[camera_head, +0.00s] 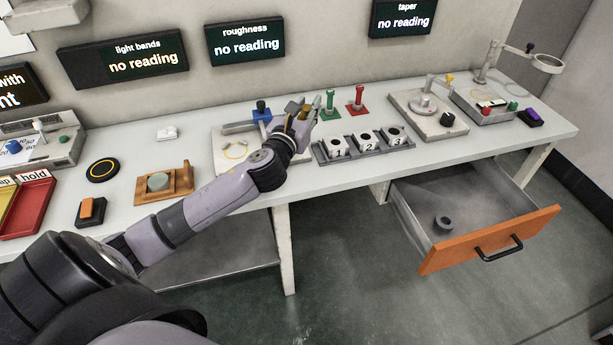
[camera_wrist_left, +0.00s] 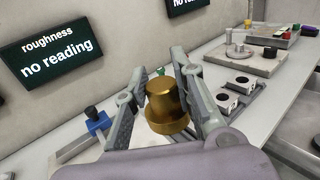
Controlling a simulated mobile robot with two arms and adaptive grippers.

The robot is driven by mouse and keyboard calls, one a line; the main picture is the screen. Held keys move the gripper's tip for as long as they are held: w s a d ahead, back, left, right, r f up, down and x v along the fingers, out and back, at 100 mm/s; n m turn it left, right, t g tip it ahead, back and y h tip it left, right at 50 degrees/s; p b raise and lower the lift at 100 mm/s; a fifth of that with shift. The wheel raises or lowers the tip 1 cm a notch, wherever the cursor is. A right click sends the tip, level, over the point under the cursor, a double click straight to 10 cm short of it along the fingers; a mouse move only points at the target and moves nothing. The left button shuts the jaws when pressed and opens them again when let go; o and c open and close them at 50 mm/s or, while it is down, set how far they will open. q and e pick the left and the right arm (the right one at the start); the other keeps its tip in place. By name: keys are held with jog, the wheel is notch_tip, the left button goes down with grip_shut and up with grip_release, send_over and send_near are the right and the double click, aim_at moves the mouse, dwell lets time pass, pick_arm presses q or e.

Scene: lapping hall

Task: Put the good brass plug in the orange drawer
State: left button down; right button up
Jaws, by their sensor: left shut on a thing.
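My left gripper (camera_head: 303,112) is above the bench, behind and left of the numbered blocks. In the left wrist view the gripper (camera_wrist_left: 172,95) is shut on a brass plug (camera_wrist_left: 164,105), which has a narrow top and a wider flange. In the head view the gripper largely hides the plug. The orange drawer (camera_head: 495,240) is pulled open under the right part of the bench. A dark ring-shaped piece (camera_head: 443,223) lies on its floor. My right gripper is in neither view.
A rack (camera_head: 364,146) holds blocks marked 1, 2 and 3 near the bench's front edge. Green (camera_head: 329,104) and red (camera_head: 357,100) stands are behind it. Gauges (camera_head: 428,112) stand to the right. A red tray (camera_head: 27,206) is at the left. Most of the drawer floor is free.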

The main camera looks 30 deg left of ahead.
pick_arm(q)
jog(key=shift+w+a+r, duration=0.15)
jog(key=shift+a+r, duration=0.05)
jog(key=shift+r, duration=0.05)
notch_tip(320, 180, down, 15)
jog(key=b, duration=0.4)
jog(key=shift+d+f+b, duration=0.1)
jog(key=shift+f+b, duration=0.1)
jog(key=shift+b, duration=0.1)
jog(key=shift+f+b, duration=1)
jog(key=shift+f, duration=1.15)
jog(key=shift+f, duration=0.2)
jog(key=c, duration=1.3)
grip_release()
jog(key=shift+c, duration=0.2)
